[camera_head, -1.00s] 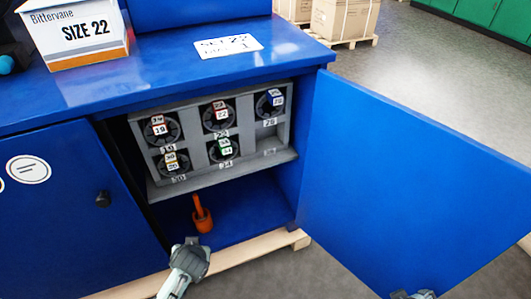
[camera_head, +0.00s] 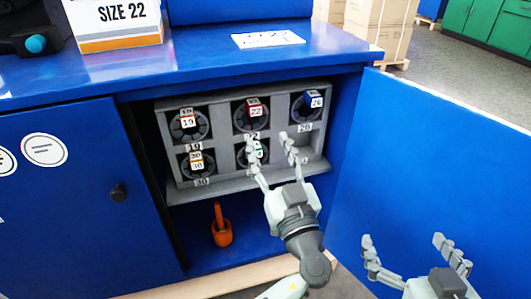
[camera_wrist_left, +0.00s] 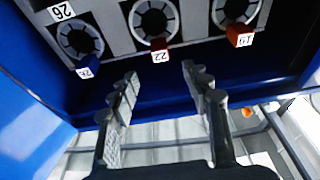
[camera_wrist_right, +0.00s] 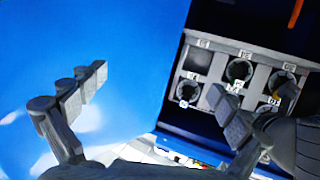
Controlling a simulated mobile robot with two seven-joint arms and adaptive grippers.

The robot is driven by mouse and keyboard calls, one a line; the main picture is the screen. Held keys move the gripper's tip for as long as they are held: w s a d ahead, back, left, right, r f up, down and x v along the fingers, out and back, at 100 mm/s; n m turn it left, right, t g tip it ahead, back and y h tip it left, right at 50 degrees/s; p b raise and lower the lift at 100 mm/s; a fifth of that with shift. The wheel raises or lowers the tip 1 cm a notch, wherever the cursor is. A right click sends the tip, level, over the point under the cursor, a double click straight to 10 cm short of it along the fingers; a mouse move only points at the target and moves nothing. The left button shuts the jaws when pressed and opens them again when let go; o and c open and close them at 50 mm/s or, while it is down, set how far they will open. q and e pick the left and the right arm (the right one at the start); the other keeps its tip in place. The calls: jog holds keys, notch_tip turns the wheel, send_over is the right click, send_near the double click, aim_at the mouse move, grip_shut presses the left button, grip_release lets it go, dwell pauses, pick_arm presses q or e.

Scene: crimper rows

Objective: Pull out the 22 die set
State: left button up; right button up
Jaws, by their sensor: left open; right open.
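The 22 die set (camera_head: 243,117) is a dark round die with a red tag, in the upper middle slot of the grey rack (camera_head: 222,135) inside the open cabinet. My left gripper (camera_head: 270,148) is open and empty in front of the rack, below and right of the 22 die set, partly covering the lower middle die. In the left wrist view, the 22 die set (camera_wrist_left: 153,18) appears upside down beyond the open fingers (camera_wrist_left: 160,75), apart from them. My right gripper (camera_head: 404,242) is open and empty, in front of the open door; its fingers also show in the right wrist view (camera_wrist_right: 158,82).
The 19 die (camera_head: 187,125) and 26 die (camera_head: 306,107) flank it; the lower right slot is empty. The blue door (camera_head: 430,150) stands open at the right. A SIZE 22 box (camera_head: 115,22) is on the cabinet top.

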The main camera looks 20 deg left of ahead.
aim_at(256, 113)
pick_arm(q)
jog(key=p+x, duration=0.3)
jog(key=x, duration=0.2)
jog(key=shift+w+a, duration=0.2)
jog(key=shift+w, duration=0.15)
jog(key=shift+w+a, duration=0.1)
pick_arm(e)
jog(key=s+d+f+m+g+h, duration=0.1)
jog(key=s+d+f+g+h, duration=0.3)
jog(key=s+d+f+g, duration=0.55)
pick_arm(q)
jog(key=b+x, duration=0.1)
jog(key=x, duration=0.3)
jog(key=shift+b, duration=0.3)
jog(key=shift+w+a+r, duration=0.15)
jog(key=shift+w+a, duration=0.05)
jog(key=shift+w, duration=0.15)
pick_arm(e)
jog(key=w+a+r+t+y, duration=0.2)
jog(key=w+a+r+t, duration=0.2)
jog(key=w+a+t, duration=0.1)
jog(key=shift+w+a+r+n+t, duration=0.25)
jog(key=shift+w+n+t, duration=0.15)
jog(key=shift+w+t, duration=0.55)
pick_arm(q)
jog(key=shift+c, duration=0.3)
pick_arm(e)
jog(key=shift+w, duration=0.1)
pick_arm(q)
grip_shut()
